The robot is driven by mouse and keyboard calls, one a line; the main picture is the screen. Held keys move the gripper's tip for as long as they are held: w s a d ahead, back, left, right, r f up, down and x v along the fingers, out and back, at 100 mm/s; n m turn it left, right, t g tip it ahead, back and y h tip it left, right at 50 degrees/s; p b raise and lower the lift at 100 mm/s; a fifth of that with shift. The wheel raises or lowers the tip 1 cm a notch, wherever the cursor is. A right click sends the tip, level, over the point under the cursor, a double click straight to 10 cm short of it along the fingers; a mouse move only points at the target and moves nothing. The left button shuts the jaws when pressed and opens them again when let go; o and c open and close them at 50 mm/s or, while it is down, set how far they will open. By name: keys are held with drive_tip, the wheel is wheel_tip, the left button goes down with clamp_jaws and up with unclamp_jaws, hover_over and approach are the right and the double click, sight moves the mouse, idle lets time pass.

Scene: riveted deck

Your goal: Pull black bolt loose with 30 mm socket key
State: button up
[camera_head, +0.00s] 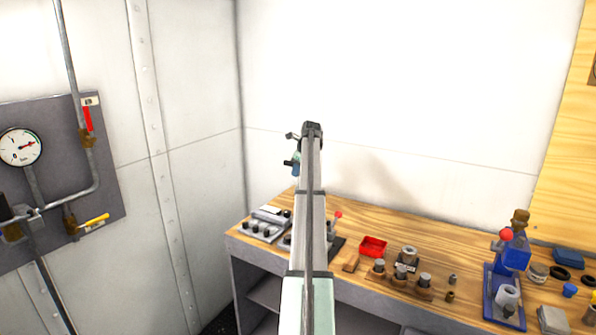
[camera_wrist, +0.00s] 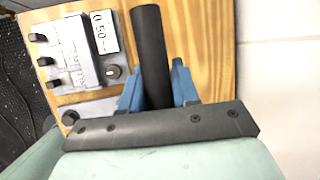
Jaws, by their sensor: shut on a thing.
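My gripper (camera_wrist: 157,80) has blue fingers shut on a black cylindrical tool (camera_wrist: 149,35). The tool stands out beyond the fingers; I cannot tell whether it is the 30 mm socket key, and no size mark shows. In the head view my gripper (camera_head: 294,165) is high above the bench's left part, partly behind my arm. Black-topped bolts or knobs (camera_wrist: 38,37) stand along a grey fixture (camera_wrist: 75,45) in the wrist view. A round dark bolt head (camera_wrist: 113,72) sits beside it. Which one is the black bolt is unclear. The fixture (camera_head: 262,228) is at the bench's left end in the head view.
The wooden bench (camera_head: 460,250) also holds a red tray (camera_head: 373,247), a wooden rack (camera_head: 400,288) with several metal sockets, and a blue device (camera_head: 507,265) at right. A gauge panel (camera_head: 60,165) hangs on the left wall. My arm hides the bench's left middle. Air above the bench is clear.

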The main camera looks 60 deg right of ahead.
clamp_jaws()
drive_tip(key=shift+r, duration=0.2)
drive_tip(key=s+a+n+y, duration=0.2)
drive_tip(key=s+a+n, duration=0.2)
drive_tip(key=a, duration=0.7)
drive_tip(key=s+a+n+y, duration=0.1)
drive_tip(key=s+a+n, duration=0.3)
drive_tip(key=a, duration=0.8)
drive_tip(key=shift+s+d+f+m+g+h, duration=0.1)
drive_tip(key=shift+d+f+m+g+h, duration=0.55)
drive_tip(key=shift+m, duration=2.2)
drive_tip(key=shift+s+a+f+m+g+h, duration=0.1)
drive_tip(key=shift+f+m+g+h, duration=0.2)
drive_tip(key=shift+f+m+h, duration=1.7)
drive_tip(key=shift+s+d+f+m+g+h, duration=0.2)
drive_tip(key=shift+m+g, duration=0.25)
drive_tip(key=shift+m, duration=3.2)
drive_tip(key=shift+w+r, duration=0.1)
drive_tip(key=shift+w, duration=0.05)
